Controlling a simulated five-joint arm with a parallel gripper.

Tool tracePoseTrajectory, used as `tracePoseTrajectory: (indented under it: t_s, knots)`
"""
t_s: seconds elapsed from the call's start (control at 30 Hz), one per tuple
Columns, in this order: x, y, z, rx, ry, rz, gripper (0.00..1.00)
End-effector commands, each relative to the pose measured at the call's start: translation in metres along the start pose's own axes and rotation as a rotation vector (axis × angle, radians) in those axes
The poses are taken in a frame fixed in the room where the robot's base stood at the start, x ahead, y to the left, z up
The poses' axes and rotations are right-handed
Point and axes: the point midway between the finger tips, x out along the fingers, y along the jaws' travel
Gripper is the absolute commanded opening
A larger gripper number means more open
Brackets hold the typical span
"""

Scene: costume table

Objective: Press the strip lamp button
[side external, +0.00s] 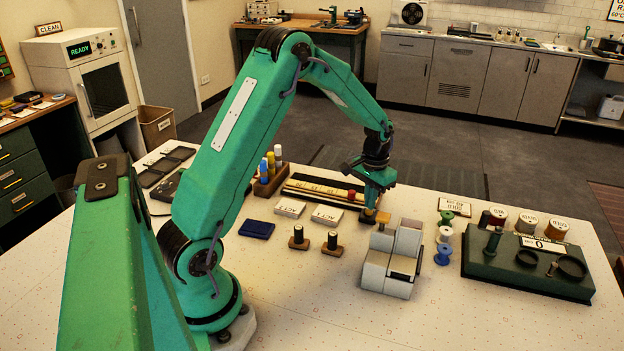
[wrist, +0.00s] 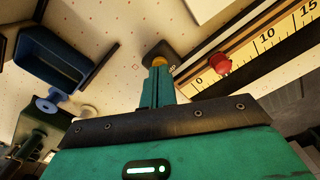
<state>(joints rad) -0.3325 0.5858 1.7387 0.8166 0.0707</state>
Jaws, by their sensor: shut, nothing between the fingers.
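My gripper (side external: 371,207) is shut and empty, pointing down over the table just left of the grey stepped box. In the wrist view its closed green fingers (wrist: 158,74) end at a small amber button (wrist: 158,60) on a dark base. The fingertips overlap the button's near edge, and I cannot tell whether they touch it.
A ruler (wrist: 247,57) with a red knob (wrist: 220,63) lies close beside the fingers. The grey stepped box (side external: 392,262) stands just in front. Thread spools (side external: 443,254) and a dark green case (side external: 527,267) are to the right. Two small black-topped stands (side external: 332,243) are to the left.

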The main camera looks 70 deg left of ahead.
Motion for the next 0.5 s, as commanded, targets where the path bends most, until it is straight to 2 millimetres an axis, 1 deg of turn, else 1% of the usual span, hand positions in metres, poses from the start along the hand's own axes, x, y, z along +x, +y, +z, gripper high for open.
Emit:
tracePoseTrajectory:
  t_s: [0.5]
  knots:
    - [0.0095,0.0,0.0004,0.0,-0.002,0.0,0.0]
